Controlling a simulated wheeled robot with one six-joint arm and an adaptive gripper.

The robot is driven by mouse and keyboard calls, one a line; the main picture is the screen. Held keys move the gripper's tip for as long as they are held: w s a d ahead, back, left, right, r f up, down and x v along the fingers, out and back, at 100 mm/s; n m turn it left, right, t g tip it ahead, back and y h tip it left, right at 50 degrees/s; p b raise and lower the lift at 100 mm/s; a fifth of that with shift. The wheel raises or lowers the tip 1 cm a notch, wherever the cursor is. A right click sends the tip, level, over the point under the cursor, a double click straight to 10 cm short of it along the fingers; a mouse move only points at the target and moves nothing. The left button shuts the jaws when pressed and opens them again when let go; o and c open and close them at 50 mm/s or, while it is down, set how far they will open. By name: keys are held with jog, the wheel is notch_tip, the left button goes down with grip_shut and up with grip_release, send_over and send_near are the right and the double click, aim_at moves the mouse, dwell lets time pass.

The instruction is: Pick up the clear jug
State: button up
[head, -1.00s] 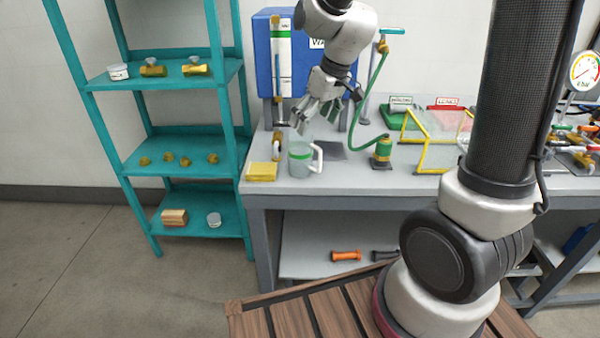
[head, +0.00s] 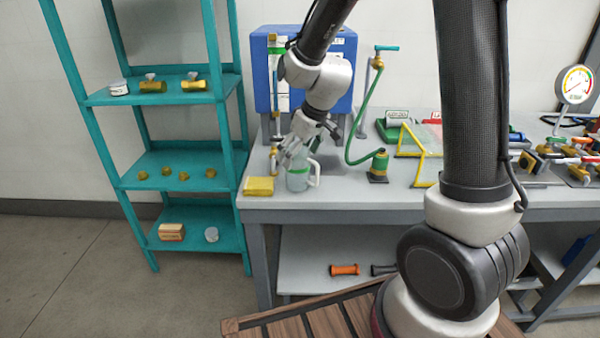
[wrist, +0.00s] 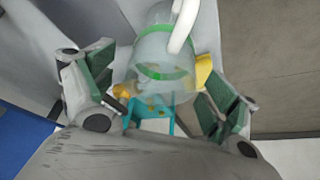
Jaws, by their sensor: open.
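The clear jug (head: 298,178) stands upright on the grey bench. It has a green band and a white handle on its right side. In the wrist view the jug (wrist: 163,58) lies ahead of my gripper, between the lines of the two fingers, with its handle at the top. My gripper (head: 290,157) is at the jug's upper left in the head view and overlaps its rim there. In the wrist view my gripper (wrist: 158,95) has its green-padded fingers spread wide, with nothing held. I cannot tell whether a finger touches the jug.
A yellow block (head: 258,187) lies just left of the jug. A brass valve and sight-glass pipe (head: 275,150) stand close behind it. A green hose fitting (head: 378,167) stands to the right. A teal shelf (head: 165,159) is at the left.

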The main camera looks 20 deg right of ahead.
jog(key=c, duration=1.3)
jog(key=shift+r, duration=0.15)
